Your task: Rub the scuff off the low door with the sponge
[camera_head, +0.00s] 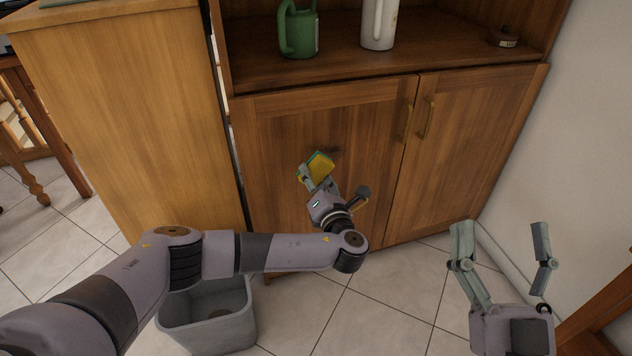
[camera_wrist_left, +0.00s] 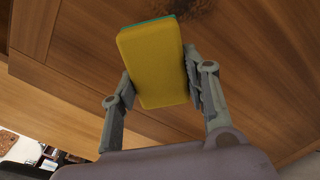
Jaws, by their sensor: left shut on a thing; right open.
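My left gripper (camera_head: 314,181) is shut on a yellow sponge (camera_head: 321,166) with a green layer on its far side. In the left wrist view the sponge (camera_wrist_left: 155,62) stands upright between the two fingers. It is at the low left door (camera_head: 290,130) of the wooden cabinet; whether it touches the door I cannot tell. A dark scuff (camera_head: 334,152) shows on the door just right of the sponge. The scuff (camera_wrist_left: 184,8) also shows past the sponge's top in the left wrist view. My right gripper (camera_head: 503,250) is open and empty at the lower right.
A green watering can (camera_head: 298,30), a white jug (camera_head: 379,24) and a small brown item (camera_head: 503,38) stand on the shelf above. Brass handles (camera_head: 409,124) stick out from the doors. A grey bin (camera_head: 226,318) stands on the floor below my left arm.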

